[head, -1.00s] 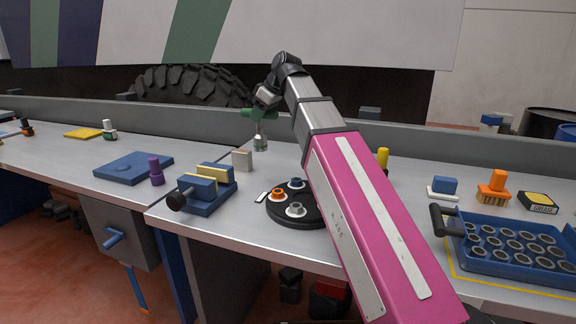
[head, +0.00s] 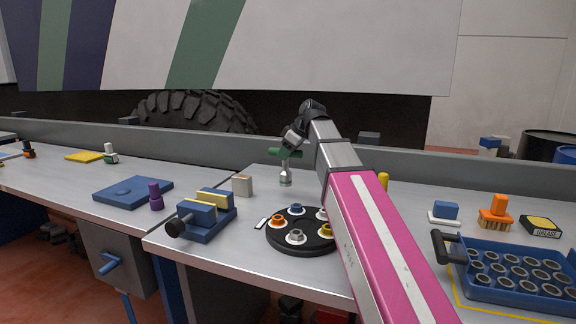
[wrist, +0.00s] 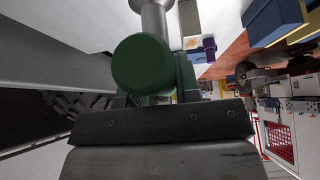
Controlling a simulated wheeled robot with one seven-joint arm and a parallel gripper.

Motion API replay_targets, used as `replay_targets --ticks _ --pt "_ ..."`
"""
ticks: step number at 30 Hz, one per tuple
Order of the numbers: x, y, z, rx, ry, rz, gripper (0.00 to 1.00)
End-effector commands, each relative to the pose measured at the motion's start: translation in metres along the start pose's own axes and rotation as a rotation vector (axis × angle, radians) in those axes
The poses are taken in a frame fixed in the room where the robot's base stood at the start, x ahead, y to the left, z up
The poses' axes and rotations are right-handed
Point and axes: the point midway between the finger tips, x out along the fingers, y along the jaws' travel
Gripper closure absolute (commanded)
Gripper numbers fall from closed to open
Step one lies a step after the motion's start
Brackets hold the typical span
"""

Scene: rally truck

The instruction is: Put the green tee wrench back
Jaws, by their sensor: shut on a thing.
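The green tee wrench (head: 286,153) hangs upright, its green crossbar handle at the top and its silver shaft and socket end pointing down. My gripper (head: 291,141) is shut on the green handle. The wrench is over the back part of the bench, behind the round black tray; I cannot tell whether its socket end touches the bench top. In the wrist view, the rounded end of the green handle (wrist: 143,64) sits at the jaws (wrist: 150,98), with the silver shaft running away beyond it. My pink forearm hides part of the bench to the right.
A round black tray (head: 290,246) holds several coloured sockets. A blue vise (head: 207,222) and a beige block (head: 242,186) stand left of it. A blue socket tray (head: 515,294) is at right. Bare bench top lies around the wrench.

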Motion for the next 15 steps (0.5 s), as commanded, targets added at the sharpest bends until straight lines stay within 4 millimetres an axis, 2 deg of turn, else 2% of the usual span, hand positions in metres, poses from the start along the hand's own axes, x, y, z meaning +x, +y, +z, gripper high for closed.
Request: replay_targets --ticks 3,8,15 --pt "0.002 0.008 0.007 0.001 0.001 0.001 1.00" --pt "0.007 0.009 0.012 0.000 0.001 0.000 1.00" --pt "0.030 0.009 0.027 0.001 0.000 -0.001 1.00"
